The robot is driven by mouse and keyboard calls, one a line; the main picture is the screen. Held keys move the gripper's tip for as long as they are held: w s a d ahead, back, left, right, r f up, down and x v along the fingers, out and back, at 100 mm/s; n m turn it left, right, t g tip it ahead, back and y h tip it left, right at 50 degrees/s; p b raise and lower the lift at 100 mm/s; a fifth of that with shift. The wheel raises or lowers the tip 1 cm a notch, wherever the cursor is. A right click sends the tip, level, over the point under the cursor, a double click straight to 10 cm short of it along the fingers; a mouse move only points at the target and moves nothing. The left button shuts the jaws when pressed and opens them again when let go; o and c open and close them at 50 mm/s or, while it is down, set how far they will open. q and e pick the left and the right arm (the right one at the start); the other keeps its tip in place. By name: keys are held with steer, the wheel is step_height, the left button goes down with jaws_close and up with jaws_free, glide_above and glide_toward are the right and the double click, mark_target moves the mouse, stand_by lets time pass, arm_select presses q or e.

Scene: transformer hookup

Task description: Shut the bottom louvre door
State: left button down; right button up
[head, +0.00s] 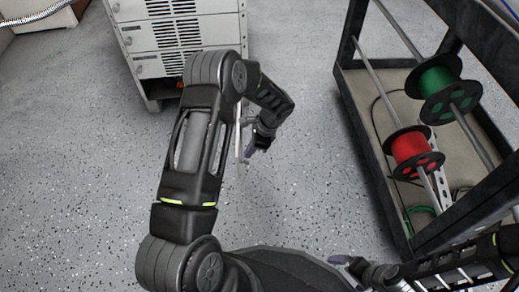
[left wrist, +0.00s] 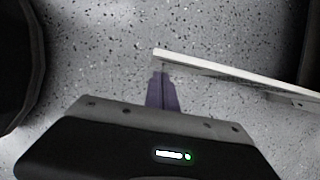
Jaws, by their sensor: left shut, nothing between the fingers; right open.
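The grey-white cabinet (head: 138,12) stands at the top of the head view, with louvred doors on its front. Its lowest compartment is open and dark, largely hidden by my left arm. The bottom louvre door (head: 239,138) stands swung out and shows as a thin pale edge beside my arm. In the left wrist view the door (left wrist: 235,72) is a pale strip running to the right. My left gripper (head: 251,149) is shut and empty, its purple fingertips (left wrist: 162,78) close to the door's free end; contact cannot be told. My right gripper (head: 343,262) is open at the bottom, partly visible.
A dark-framed rack (head: 373,160) stands on the right, holding a green spool (head: 437,84) and a red spool (head: 411,148) on rods. Speckled grey floor (head: 310,190) lies clear between the cabinet and the rack, and also to the left.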

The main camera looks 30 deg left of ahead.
arm_select(q)
steer(key=shift+s+a, duration=0.35)
steer(key=shift+a, duration=0.25)
steer(key=shift+s+a, duration=0.1)
arm_select(e)
steer(key=shift+f, duration=0.25)
arm_select(q)
steer(key=shift+a, duration=0.1)
